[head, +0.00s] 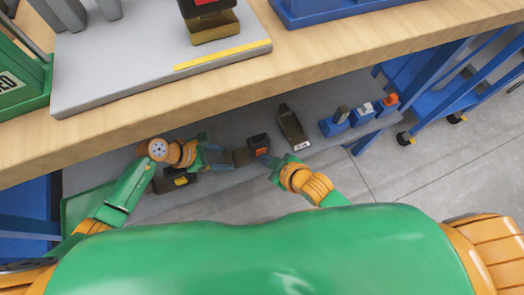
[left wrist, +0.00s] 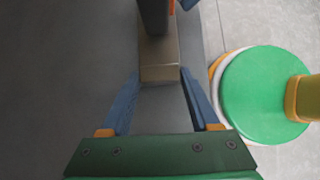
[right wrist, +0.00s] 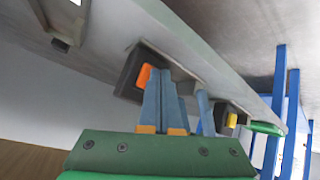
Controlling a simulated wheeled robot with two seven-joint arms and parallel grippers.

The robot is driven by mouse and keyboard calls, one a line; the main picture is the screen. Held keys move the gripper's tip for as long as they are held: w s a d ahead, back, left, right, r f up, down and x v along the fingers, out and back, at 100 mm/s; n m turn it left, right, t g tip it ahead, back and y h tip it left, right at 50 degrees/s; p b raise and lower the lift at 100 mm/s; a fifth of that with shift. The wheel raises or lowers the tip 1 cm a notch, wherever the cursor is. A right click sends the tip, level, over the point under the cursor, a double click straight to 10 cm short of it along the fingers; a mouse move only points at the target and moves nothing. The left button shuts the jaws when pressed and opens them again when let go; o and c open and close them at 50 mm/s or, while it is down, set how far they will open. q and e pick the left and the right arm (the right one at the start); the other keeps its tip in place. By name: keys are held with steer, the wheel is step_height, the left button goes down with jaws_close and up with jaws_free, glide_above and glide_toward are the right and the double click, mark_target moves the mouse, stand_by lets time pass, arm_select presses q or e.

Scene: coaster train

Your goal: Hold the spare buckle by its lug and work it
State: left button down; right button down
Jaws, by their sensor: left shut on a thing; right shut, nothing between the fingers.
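The spare buckle (head: 257,143) is a dark block with an orange button, held over the grey lower shelf in the head view. Its brownish lug (left wrist: 158,62) sits between the fingers of my left gripper (head: 226,157), which is shut on it. In the right wrist view the buckle's dark body (right wrist: 128,72) and orange button (right wrist: 143,76) show just beyond my right gripper (right wrist: 166,95). My right gripper's fingers are shut with nothing between them. Their tips are close to the button; I cannot tell whether they touch it.
A second dark buckle with a yellow button (head: 181,181) is at left on the shelf (head: 225,185). A long dark holder (head: 293,127) and several blue blocks (head: 334,124) stand to the right. The wooden bench edge (head: 300,75) overhangs the shelf. A blue cart (head: 455,90) stands at far right.

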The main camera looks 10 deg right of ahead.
steer(key=shift+w+a, duration=0.1)
steer(key=shift+w, duration=0.15)
steer(key=shift+s+d, duration=0.25)
steer(key=shift+s, duration=0.65)
steer(key=shift+s, duration=0.1)
steer(key=s, duration=0.2)
steer(key=s+d, duration=0.1)
steer(key=s, duration=0.1)
steer(key=shift+s+d, duration=0.2)
steer(key=shift+s, duration=0.1)
arm_select(q)
steer(key=shift+c, duration=0.2)
jaws_free()
